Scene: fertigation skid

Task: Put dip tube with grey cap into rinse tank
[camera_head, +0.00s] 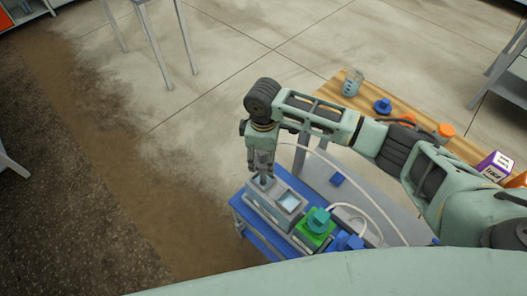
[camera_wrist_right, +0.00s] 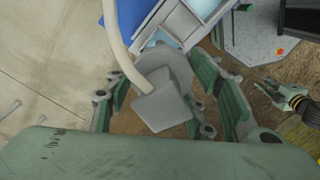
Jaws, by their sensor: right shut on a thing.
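My right gripper (camera_head: 262,172) points down over the left end of a grey open-topped tank unit (camera_head: 278,214), which shows pale blue inside. In the right wrist view, my right gripper (camera_wrist_right: 165,100) is shut on the grey cap (camera_wrist_right: 162,106) of the dip tube. A pale hose (camera_wrist_right: 126,42) runs from that cap. The tube below the cap is hidden, so I cannot tell how deep it reaches. The grey tank walls (camera_wrist_right: 178,20) lie just beyond the cap. What looks like my left gripper (camera_wrist_right: 270,88) is small at the right; its opening is unclear.
A green tank (camera_head: 312,238) with a teal cap and a blue capped tank (camera_head: 348,241) stand right of the grey unit on a blue stand (camera_head: 256,238). Pale hoses arch behind them. A wooden bench (camera_head: 330,90) behind carries a jar, a blue part and orange parts.

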